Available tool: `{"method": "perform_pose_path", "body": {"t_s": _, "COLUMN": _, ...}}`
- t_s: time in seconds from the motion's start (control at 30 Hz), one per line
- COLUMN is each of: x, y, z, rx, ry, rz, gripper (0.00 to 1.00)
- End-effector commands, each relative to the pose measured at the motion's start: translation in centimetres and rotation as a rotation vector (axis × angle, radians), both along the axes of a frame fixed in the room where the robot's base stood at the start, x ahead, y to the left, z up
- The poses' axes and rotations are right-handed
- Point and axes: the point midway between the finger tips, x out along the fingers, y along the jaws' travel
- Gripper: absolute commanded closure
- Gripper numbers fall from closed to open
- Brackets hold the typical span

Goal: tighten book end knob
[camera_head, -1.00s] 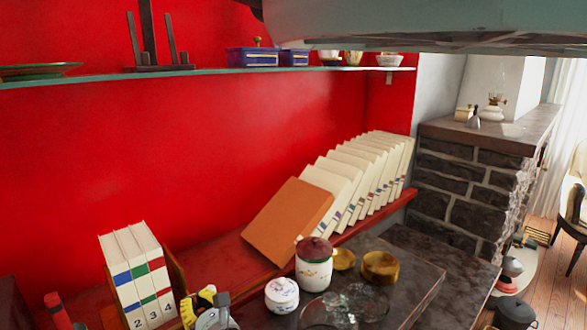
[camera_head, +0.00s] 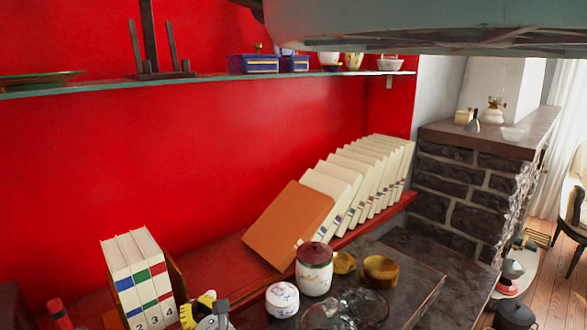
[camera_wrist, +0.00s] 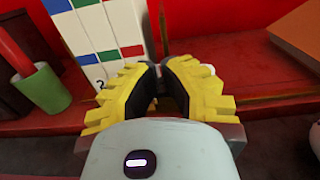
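A wooden book end (camera_head: 176,281) stands against the right side of several white numbered volumes (camera_head: 137,272) with blue, green and red labels. These volumes also show in the wrist view (camera_wrist: 88,35). My gripper (camera_head: 207,303), with yellow ribbed fingers, is low in the head view, just right of the book end. In the wrist view my gripper's fingertips (camera_wrist: 165,66) are close together in front of the book end's edge (camera_wrist: 155,25). A narrow gap shows between them. The knob cannot be made out; the fingers cover that spot, so a hold on it cannot be told.
An orange book (camera_head: 288,226) leans on a row of tilted white books (camera_head: 345,185) at right. A lidded jar (camera_head: 314,272), a small white pot (camera_head: 282,300), brass bowls (camera_head: 380,269) and glassware (camera_head: 345,309) stand near my gripper. A green cylinder (camera_wrist: 42,88) is at left.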

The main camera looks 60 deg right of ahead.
Motion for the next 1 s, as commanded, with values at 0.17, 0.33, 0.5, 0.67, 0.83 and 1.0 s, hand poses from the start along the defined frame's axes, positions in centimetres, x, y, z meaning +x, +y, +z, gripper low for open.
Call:
{"method": "perform_pose_path", "body": {"t_s": 0.17, "x": -0.1, "y": 0.2, "z": -0.1, "rx": 0.008, "ry": 0.011, "rz": 0.001, "gripper": 1.00}}
{"method": "perform_pose_path", "body": {"t_s": 0.33, "x": -0.1, "y": 0.2, "z": 0.5, "rx": 0.006, "ry": 0.008, "rz": 0.000, "gripper": 1.00}}
{"method": "perform_pose_path", "body": {"t_s": 0.5, "x": -1.1, "y": 0.3, "z": 0.6, "rx": 0.004, "ry": 0.007, "rz": -0.003, "gripper": 1.00}}
{"method": "perform_pose_path", "body": {"t_s": 0.67, "x": -2.9, "y": 0.6, "z": 0.7, "rx": 0.002, "ry": 0.006, "rz": -0.007, "gripper": 1.00}}
{"method": "perform_pose_path", "body": {"t_s": 0.83, "x": -4.8, "y": 1.0, "z": 0.7, "rx": 0.000, "ry": 0.006, "rz": -0.006, "gripper": 1.00}}
{"method": "perform_pose_path", "body": {"t_s": 1.0, "x": -5.9, "y": 1.3, "z": 0.7, "rx": 0.000, "ry": 0.004, "rz": -0.006, "gripper": 1.00}}
